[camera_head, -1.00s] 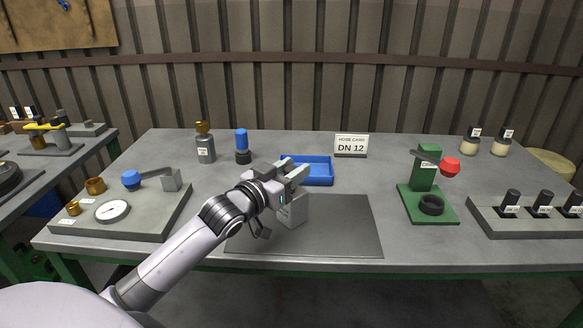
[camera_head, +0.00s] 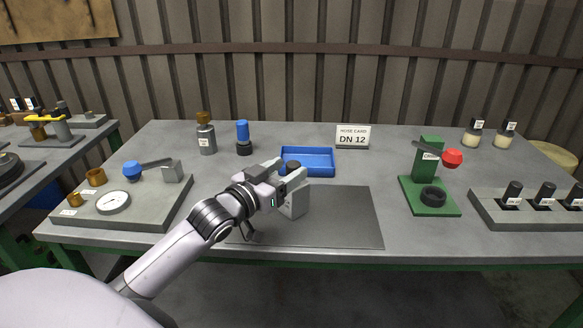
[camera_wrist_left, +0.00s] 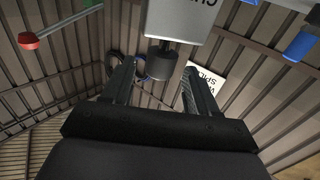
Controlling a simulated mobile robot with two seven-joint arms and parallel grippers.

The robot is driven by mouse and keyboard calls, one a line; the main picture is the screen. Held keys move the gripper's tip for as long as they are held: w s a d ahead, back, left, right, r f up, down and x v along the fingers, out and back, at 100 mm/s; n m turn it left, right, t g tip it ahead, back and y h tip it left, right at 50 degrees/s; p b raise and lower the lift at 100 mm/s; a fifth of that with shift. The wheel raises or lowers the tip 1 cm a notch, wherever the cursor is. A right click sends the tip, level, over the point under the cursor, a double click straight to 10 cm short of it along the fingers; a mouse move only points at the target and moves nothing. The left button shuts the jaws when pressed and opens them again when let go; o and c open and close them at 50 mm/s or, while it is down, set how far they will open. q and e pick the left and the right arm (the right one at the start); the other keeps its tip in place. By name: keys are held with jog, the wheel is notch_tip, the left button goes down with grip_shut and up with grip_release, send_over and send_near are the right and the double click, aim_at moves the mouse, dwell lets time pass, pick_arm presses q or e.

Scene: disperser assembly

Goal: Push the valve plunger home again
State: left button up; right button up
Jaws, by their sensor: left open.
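A small grey block (camera_head: 297,203), which I take for the valve body, stands upright on the dark mat. A black round knob (camera_head: 292,166), likely the plunger, shows at its top. My left gripper (camera_head: 285,172) is open at this knob. In the left wrist view the open fingers (camera_wrist_left: 158,72) lie either side of the dark cylinder (camera_wrist_left: 161,63), with visible gaps. The cylinder sticks out from the lettered grey block (camera_wrist_left: 178,20). The arm hides part of the block in the head view. My right gripper is not in view.
The dark mat (camera_head: 345,220) is bare to the right of the block. A blue tray (camera_head: 318,172) lies just behind. A green stand (camera_head: 428,195) is at right; a grey base (camera_head: 150,212) with a gauge is at left. Bottles and a DN 12 card (camera_head: 352,136) stand behind.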

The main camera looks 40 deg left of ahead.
aim_at(288, 170)
pick_arm(q)
jog(key=shift+s+a, duration=0.2)
jog(key=shift+s, duration=1.95)
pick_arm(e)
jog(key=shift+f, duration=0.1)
pick_arm(q)
jog(key=shift+s+f, duration=0.1)
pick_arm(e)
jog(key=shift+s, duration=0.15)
